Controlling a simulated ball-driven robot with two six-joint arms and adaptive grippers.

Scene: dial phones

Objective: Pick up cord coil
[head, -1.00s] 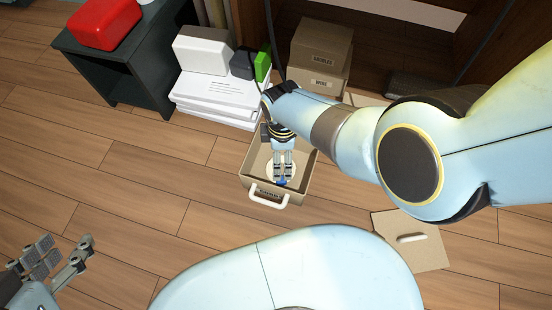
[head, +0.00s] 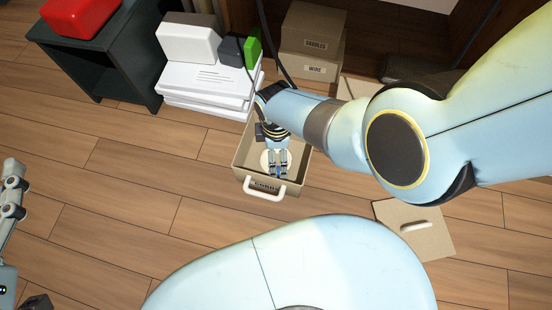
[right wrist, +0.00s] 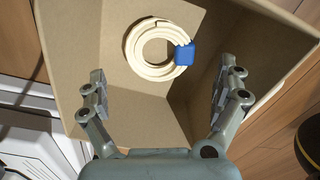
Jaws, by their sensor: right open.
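The cord coil (right wrist: 150,62) is a cream ring of wound cord with a blue clip (right wrist: 184,54) on one side. It lies flat on the floor of the cardboard box (right wrist: 70,45). In the head view the box (head: 299,181) stands open on the floor, with a white handle on its front. My right gripper (right wrist: 162,88) is open and empty at the box, with its fingers apart to either side below the coil in the wrist view. In the head view the right gripper (head: 278,170) hides much of the coil. My left gripper (head: 14,185) is partly in view at the left edge.
A lid with a white handle (head: 428,245) lies on the floor at the right. Stacked labelled boxes (head: 312,45) stand behind.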

